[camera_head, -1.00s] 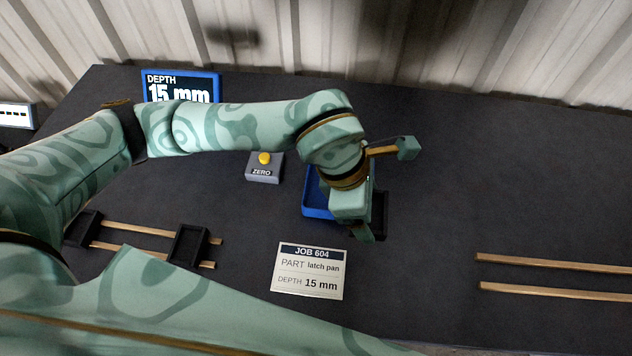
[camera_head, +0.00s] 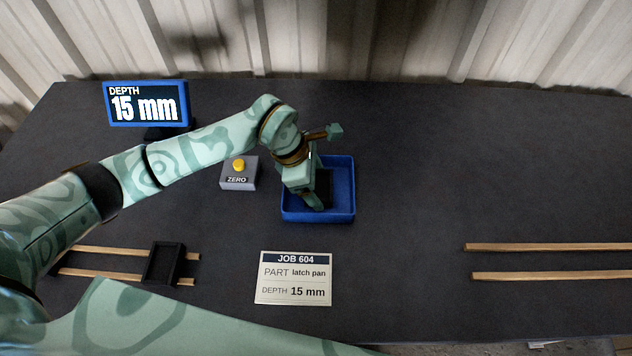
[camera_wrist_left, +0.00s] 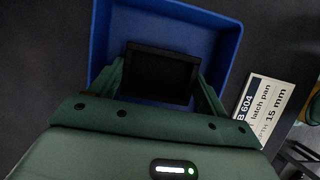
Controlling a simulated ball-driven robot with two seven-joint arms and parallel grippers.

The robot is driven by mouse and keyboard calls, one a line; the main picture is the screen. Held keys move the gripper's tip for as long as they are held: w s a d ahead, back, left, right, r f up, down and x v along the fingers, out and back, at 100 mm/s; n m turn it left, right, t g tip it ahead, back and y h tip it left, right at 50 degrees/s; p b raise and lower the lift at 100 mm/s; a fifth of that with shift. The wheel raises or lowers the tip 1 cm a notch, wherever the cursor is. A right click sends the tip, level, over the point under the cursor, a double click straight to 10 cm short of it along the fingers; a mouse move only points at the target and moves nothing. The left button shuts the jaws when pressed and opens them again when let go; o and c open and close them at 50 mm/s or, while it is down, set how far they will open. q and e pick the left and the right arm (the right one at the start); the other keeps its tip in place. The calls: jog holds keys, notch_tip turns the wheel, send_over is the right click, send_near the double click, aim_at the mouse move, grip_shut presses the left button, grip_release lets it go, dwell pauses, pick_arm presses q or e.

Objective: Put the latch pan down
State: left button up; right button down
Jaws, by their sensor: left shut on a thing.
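The latch pan is a small black rectangular pan (camera_head: 325,187), held in my left gripper (camera_head: 316,196). In the head view it lies within the outline of the blue tray (camera_head: 346,214), towards its middle. In the left wrist view the black pan (camera_wrist_left: 160,78) sits between the two fingers of the left gripper (camera_wrist_left: 163,88), with the blue tray (camera_wrist_left: 228,36) around and beneath it. I cannot tell whether the pan touches the tray floor. The wrist hides part of the tray. My right gripper is not in view.
A depth display (camera_head: 148,105) reads 15 mm. A grey ZERO box with a yellow button (camera_head: 239,172) stands left of the tray. A job card (camera_head: 294,279) lies in front. Another black pan (camera_head: 165,264) sits on wooden rails at left; empty rails (camera_head: 550,247) lie at right.

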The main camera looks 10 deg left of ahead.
pick_arm(q)
jog(key=shift+f, duration=0.15)
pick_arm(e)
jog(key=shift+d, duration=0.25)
pick_arm(q)
jog(key=shift+f, duration=0.1)
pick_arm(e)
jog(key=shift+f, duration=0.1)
pick_arm(q)
jog(key=o, duration=1.2)
jog(key=shift+f, duration=0.1)
jog(key=shift+o, duration=0.2)
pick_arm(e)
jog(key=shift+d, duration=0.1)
pick_arm(q)
jog(key=shift+r, duration=0.4)
jog(key=p+v, duration=0.2)
jog(key=v, duration=0.9)
jog(key=shift+a+r, duration=0.2)
jog(key=shift+r, duration=0.05)
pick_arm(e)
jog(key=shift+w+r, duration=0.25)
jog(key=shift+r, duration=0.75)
